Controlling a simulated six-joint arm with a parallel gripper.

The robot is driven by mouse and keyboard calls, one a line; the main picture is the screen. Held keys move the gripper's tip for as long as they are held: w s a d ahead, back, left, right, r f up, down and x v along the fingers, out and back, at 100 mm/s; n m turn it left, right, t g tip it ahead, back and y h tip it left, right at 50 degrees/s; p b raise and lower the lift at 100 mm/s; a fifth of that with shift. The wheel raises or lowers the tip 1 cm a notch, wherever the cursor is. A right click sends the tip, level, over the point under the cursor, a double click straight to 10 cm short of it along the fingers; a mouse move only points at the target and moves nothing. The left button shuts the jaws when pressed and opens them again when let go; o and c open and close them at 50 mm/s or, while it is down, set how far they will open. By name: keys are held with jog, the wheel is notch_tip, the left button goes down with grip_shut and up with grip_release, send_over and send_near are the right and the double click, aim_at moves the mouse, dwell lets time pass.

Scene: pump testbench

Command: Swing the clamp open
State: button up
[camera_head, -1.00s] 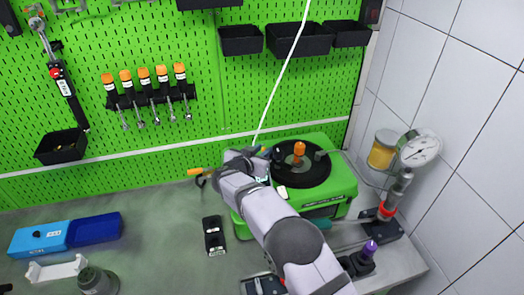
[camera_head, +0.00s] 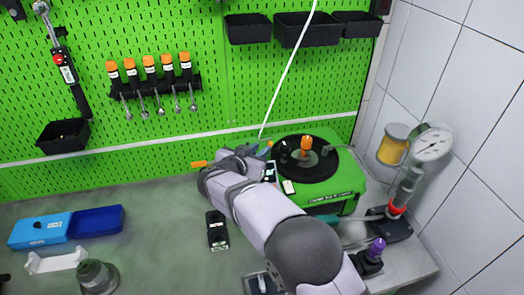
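The green pump test unit (camera_head: 345,190) stands on the bench right of centre. A round black plate (camera_head: 322,165) with an orange upright knob (camera_head: 306,145) is on its top. An orange handle (camera_head: 200,164) sticks out to the left of my wrist; I cannot tell whether it belongs to the clamp. My gripper (camera_head: 266,152) is at the left edge of the unit, mostly hidden behind my own arm. Its fingertips and any contact with the clamp cannot be made out. No clamp shows clearly.
A pressure gauge (camera_head: 432,144) and a yellow-filled jar (camera_head: 393,145) stand at the right by the tiled wall. A black device (camera_head: 217,230) lies left of my arm. A blue box (camera_head: 66,228) lies far left. The bench between them is clear.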

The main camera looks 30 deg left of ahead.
aim_at(270, 143)
dwell(0.4)
jog(key=b, duration=0.3)
jog(key=shift+d+f+n+y, duration=0.2)
jog(key=shift+d+n+y, duration=0.1)
jog(key=shift+y, duration=0.1)
jog(key=shift+d+r+n+y+b, duration=0.1)
jog(key=shift+d+n+y+b, duration=0.25)
jog(key=shift+b, duration=0.55)
jog(key=shift+w+a+p, duration=0.25)
jog(key=shift+w+p, duration=0.15)
jog(key=shift+w, duration=0.15)
jog(key=shift+p+x, duration=1.1)
jog(key=shift+x, duration=2)
jog(key=shift+c, duration=0.5)
grip_shut()
